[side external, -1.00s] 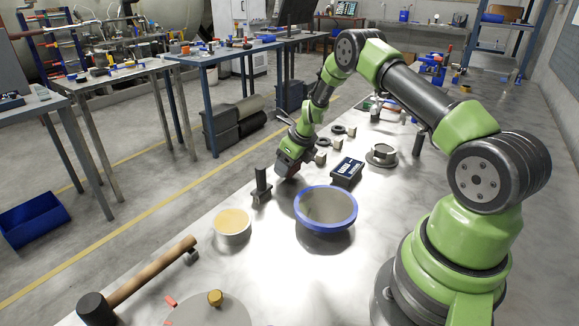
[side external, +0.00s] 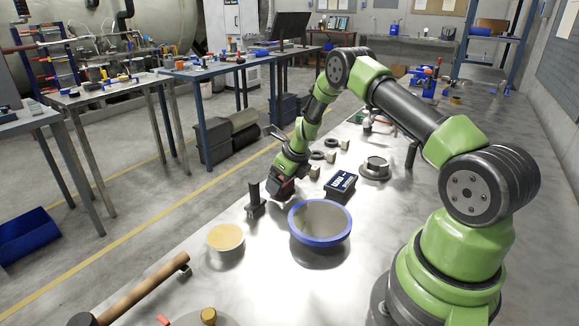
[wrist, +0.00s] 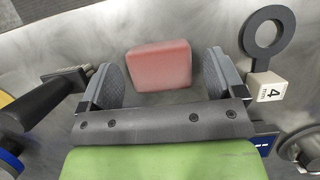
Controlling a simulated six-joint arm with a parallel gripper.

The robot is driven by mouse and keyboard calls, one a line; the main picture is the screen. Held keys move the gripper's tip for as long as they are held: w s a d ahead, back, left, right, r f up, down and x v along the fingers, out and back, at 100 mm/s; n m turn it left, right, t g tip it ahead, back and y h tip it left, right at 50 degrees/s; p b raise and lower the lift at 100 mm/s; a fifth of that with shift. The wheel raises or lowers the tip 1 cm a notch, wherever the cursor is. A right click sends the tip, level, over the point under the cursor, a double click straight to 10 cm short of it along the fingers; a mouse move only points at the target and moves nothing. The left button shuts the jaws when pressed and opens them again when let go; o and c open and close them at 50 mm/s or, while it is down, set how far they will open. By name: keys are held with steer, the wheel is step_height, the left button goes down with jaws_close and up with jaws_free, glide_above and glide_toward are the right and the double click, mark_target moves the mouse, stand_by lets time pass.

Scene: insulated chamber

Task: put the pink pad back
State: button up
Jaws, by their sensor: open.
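The pink pad (wrist: 160,66) is a small rounded block lying on the grey bench top in the wrist view. My gripper (wrist: 162,72) is open, with one ribbed finger to the left of the pad and the other to its right. Gaps show between the pad and both fingers; the pad's near edge lies close to the gripper's dark front plate. The pad cannot be made out clearly there.
A blue-rimmed bowl (side external: 320,238), a tub with a tan top (side external: 226,238) and a hammer (side external: 140,290) stand nearer the camera. A dark labelled box (side external: 341,186) is right of my gripper. A white block marked 4 (wrist: 268,87) and a black ring (wrist: 266,33) lie beside the right finger.

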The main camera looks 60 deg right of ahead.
steer(key=v, duration=1.1)
steer(key=s+a+r+n+t, duration=0.1)
steer(key=s+a+r+n, duration=0.2)
steer(key=a+r+n, duration=0.45)
steer(key=s+a+r+n+t, duration=0.1)
steer(key=s+a+r+n, duration=0.2)
steer(key=a+r+n, duration=0.45)
steer(key=s+a+r+n+y, duration=0.1)
steer(key=s+a+r+n, duration=0.1)
steer(key=s+n, duration=0.5)
steer(key=s+a+r+n+y, duration=0.1)
steer(key=s+a+n, duration=0.3)
steer(key=s+n, duration=0.4)
steer(key=shift+a+r+n+t, duration=0.4)
steer(key=shift+r+n, duration=0.4)
steer(key=shift+n, duration=0.2)
